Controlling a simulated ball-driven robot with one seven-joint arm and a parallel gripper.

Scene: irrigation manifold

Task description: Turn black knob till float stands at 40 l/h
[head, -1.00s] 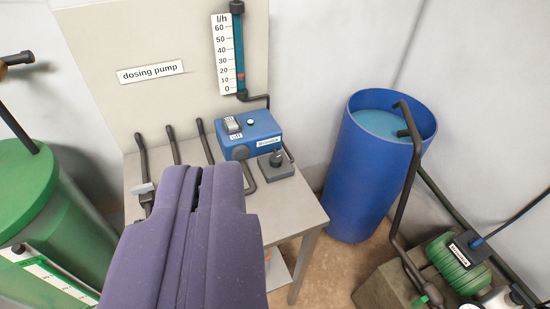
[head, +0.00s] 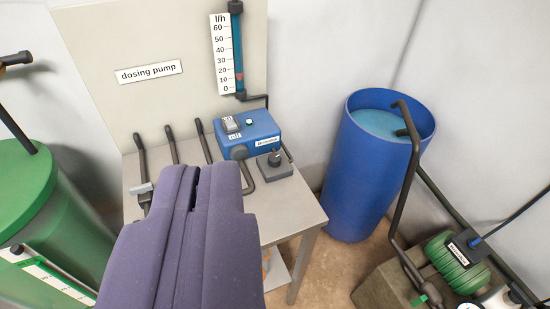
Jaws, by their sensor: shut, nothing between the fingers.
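My purple gripper (head: 195,176) fills the lower middle of the view. Its fingers are shut with nothing between them, in front of the left part of the bench. A black knob (head: 275,157) stands on a small dark grey block on the bench, to the right of my gripper and apart from it. The flow meter tube (head: 237,45) is upright on the back panel beside a white l/h scale (head: 222,55) marked 0 to 60. A small red float (head: 240,77) sits low in the tube, a little above the 10 mark.
The blue dosing pump (head: 262,127) stands behind the knob, with a round dark part on its front. Several dark pipes (head: 205,140) rise left of it. A green tank (head: 30,200) is at left, a blue barrel (head: 345,190) at right. The bench's front right is clear.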

